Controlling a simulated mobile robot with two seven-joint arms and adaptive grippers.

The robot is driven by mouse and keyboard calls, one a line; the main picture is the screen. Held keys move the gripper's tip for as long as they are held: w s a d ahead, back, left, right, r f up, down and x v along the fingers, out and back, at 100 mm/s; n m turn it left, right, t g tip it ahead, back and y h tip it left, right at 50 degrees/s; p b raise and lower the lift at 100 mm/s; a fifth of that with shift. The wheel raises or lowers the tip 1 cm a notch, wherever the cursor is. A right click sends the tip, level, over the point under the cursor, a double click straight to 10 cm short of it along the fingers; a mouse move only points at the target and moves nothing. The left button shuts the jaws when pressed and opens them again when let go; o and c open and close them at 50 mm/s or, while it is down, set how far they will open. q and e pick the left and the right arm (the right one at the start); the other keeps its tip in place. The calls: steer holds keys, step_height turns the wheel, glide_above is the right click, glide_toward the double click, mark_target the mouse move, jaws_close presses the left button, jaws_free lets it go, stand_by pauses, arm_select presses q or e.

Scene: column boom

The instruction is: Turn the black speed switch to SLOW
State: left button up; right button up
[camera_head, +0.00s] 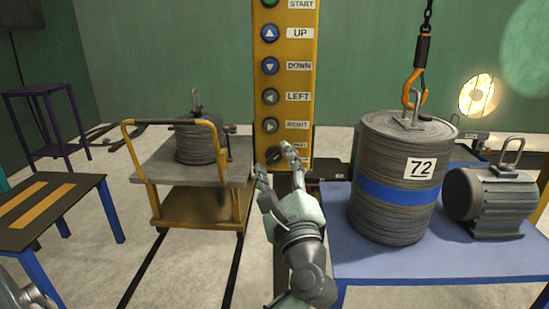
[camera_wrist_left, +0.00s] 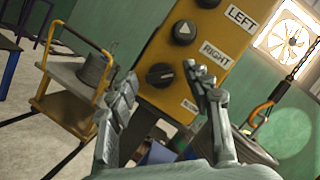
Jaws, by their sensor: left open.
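The black speed switch (camera_wrist_left: 160,75) is a round knob low on the yellow control panel (camera_wrist_left: 207,38), under the RIGHT button. In the head view the knob (camera_head: 272,155) shows just above and between my left gripper's fingertips. My left gripper (camera_head: 274,158) is open in front of the panel's lower end. In the left wrist view the fingers (camera_wrist_left: 160,85) stand apart on either side of the knob, and I cannot tell whether they touch it. A small label (camera_wrist_left: 190,105) sits below right of the knob, too small to read. My right gripper is not in view.
A blue table (camera_head: 395,262) at right holds a large drum marked 72 (camera_head: 395,215) under an orange hook (camera_head: 413,88), and a grey motor (camera_head: 492,203). A cart (camera_head: 160,167) with a smaller drum (camera_head: 197,140) stands left. Another table (camera_head: 75,215) is at far left.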

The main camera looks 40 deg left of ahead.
arm_select(q)
steer(key=shift+w+a+r, duration=0.1)
steer(key=shift+w+a, duration=0.15)
jaws_close()
